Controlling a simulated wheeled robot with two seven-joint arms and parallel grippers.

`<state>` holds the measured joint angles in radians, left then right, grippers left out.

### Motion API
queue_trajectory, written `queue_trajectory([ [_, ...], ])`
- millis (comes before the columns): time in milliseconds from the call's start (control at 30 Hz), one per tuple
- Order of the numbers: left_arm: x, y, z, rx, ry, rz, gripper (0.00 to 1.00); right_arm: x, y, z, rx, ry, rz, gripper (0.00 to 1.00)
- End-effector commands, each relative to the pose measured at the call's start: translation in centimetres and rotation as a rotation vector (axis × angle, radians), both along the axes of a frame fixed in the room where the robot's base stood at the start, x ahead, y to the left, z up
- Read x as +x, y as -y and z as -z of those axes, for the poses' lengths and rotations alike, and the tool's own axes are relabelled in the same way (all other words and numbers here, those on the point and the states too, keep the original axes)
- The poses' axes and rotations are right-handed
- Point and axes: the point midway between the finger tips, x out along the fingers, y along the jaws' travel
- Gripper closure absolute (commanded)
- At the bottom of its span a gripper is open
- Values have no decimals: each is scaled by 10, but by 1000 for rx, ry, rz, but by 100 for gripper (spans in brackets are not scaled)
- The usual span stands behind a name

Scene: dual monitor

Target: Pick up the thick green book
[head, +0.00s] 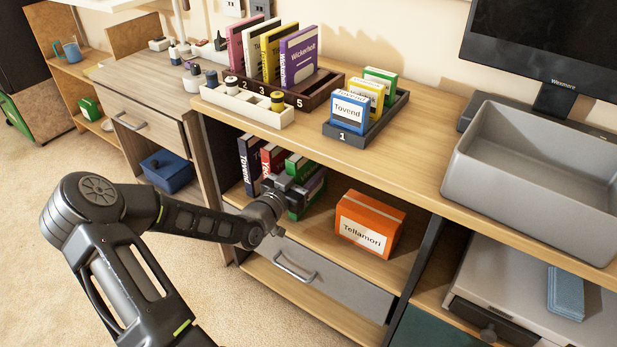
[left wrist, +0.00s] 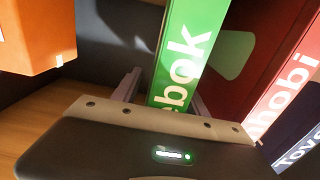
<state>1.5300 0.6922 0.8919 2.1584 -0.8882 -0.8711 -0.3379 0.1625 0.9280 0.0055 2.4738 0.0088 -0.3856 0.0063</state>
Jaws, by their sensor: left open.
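The green book (head: 311,196) stands on the open lower shelf of the desk, at the right end of a short row of books. My gripper covers its middle in the head view. In the left wrist view the green book (left wrist: 190,50) shows its spine with white letters ending in "bok". My left gripper (head: 292,187) is open in front of this spine. Its fingers (left wrist: 163,95) show on either side of the book's lower part; I cannot tell whether they touch it. My right gripper is not in view.
A red book (head: 271,160) and a dark blue book (head: 249,165) stand left of the green one. An orange box (head: 370,224) stands to the right, with free shelf between. The desktop (head: 415,140) overhangs the shelf; a drawer (head: 310,280) lies below.

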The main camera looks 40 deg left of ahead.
Motion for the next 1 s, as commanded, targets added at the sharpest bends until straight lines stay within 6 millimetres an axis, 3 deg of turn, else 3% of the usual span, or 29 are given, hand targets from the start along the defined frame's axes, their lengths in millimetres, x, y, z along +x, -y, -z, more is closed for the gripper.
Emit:
queue_trajectory([
  [367,0,0,0,1,0,0,51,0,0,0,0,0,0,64],
  [1000,0,0,0,1,0,0,100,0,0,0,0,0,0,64],
])
